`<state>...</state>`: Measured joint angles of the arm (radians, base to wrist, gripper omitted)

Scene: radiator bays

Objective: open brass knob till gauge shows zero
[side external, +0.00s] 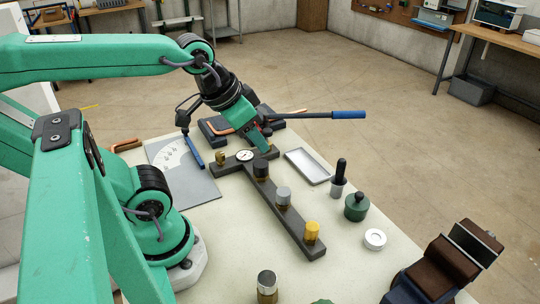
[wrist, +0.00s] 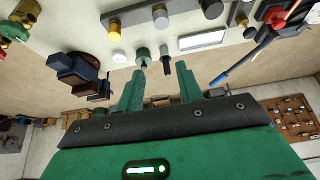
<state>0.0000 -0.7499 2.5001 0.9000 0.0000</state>
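The brass-yellow knob (side external: 312,232) stands upright at the near end of a dark bar (side external: 297,233). It also shows at the top of the wrist view (wrist: 114,26). A silver-grey knob (side external: 283,196) and a black knob (side external: 261,168) stand farther along the same bar. The round white gauge (side external: 245,155) sits at the bar's far end; its reading is too small to tell. My gripper (side external: 264,146) is above the far end of the bar, near the gauge and apart from the brass knob. In the wrist view its fingers (wrist: 160,68) are spread and empty.
A grey tray (side external: 308,167), black-handled tool (side external: 339,178), green container (side external: 356,207) and white ring (side external: 375,239) lie right of the bar. A blue-handled tool (side external: 348,115) sticks out behind. A brown and dark-blue clamp-like object (side external: 445,263) stands at the near right.

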